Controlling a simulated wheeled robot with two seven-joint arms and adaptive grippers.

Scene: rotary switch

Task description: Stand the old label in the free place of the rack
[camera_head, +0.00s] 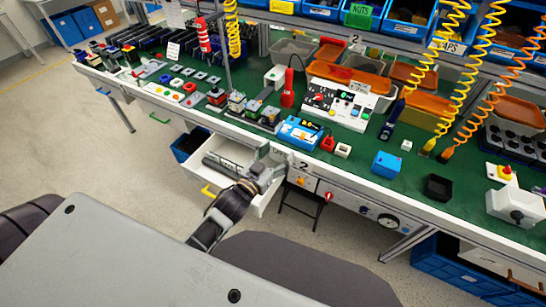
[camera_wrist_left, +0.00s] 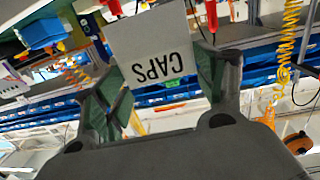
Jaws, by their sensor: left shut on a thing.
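My left gripper (camera_head: 268,170) is at the bench's front edge, over the right part of an open white drawer (camera_head: 207,154). In the left wrist view, my left gripper (camera_wrist_left: 163,82) is shut on a white label (camera_wrist_left: 150,45). The label reads "CAPS", upside down in that view, and sticks out past the green-padded fingers. I cannot tell for sure which thing is the rack. My right gripper is not in view.
The green bench (camera_head: 345,185) holds a white switch panel (camera_head: 340,103), a blue box (camera_head: 387,164) and a black open box (camera_head: 437,187). Labelled blue bins (camera_head: 400,18) stand behind. Coiled hoses (camera_head: 490,60) hang at right. A white card (camera_head: 173,50) stands at back left.

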